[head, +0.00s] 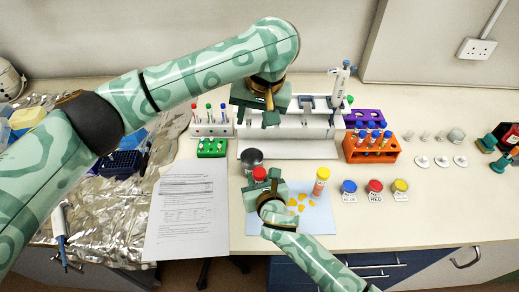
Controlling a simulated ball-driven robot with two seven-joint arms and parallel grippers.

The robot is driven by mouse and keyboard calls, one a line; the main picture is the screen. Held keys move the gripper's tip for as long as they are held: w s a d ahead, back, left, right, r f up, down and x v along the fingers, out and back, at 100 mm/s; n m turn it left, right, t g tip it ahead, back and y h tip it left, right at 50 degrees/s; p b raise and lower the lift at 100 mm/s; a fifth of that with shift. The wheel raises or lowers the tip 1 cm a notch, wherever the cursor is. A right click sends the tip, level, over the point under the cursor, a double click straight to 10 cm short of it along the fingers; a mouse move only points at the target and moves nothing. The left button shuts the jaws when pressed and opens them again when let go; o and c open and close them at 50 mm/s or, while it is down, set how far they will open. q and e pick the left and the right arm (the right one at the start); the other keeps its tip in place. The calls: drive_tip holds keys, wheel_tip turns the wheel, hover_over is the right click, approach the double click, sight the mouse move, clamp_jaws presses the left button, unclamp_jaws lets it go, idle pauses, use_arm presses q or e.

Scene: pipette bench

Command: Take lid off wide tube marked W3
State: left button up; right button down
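A tube with a red lid (260,174) stands at the left part of the light blue mat (318,222); its body is largely hidden by my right gripper. An orange tube with a yellow lid (322,180) stands upright at the mat's right side. I cannot read a W3 mark on either. My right gripper (264,182) is low over the mat, its fingers close around or beside the red lid; contact is unclear. My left gripper (256,117) hangs in front of the white pipette stand, apart from both tubes, its fingers seemingly spread and empty.
A grey round container (252,158) stands behind the red lid. Yellow pieces (297,203) lie on the mat. Blue, red (375,187) and yellow lidded jars stand to the right. An orange rack (372,152) and a white rack (212,130) hold tubes. Paper (187,210) and crumpled foil lie left.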

use_arm(q)
drive_tip(key=m, duration=0.6)
drive_tip(key=m+g+h, duration=0.2)
drive_tip(key=m, duration=2.6)
hover_over(259, 172)
drive_tip(key=f, duration=0.3)
drive_tip(key=a+f, duration=0.1)
drive_tip(key=f, duration=0.1)
drive_tip(key=shift+w+f, duration=0.2)
drive_tip(key=shift+f, duration=0.15)
drive_tip(key=m, duration=0.1)
drive_tip(key=d+m, duration=0.1)
drive_tip(key=m, duration=0.1)
drive_tip(key=shift+s+m, duration=0.15)
drive_tip(key=shift+m, duration=0.15)
drive_tip(key=shift+f+m, duration=0.15)
drive_tip(key=shift+m, duration=0.65)
wheel_tip(259, 172, down, 8)
drive_tip(key=shift+r, duration=0.15)
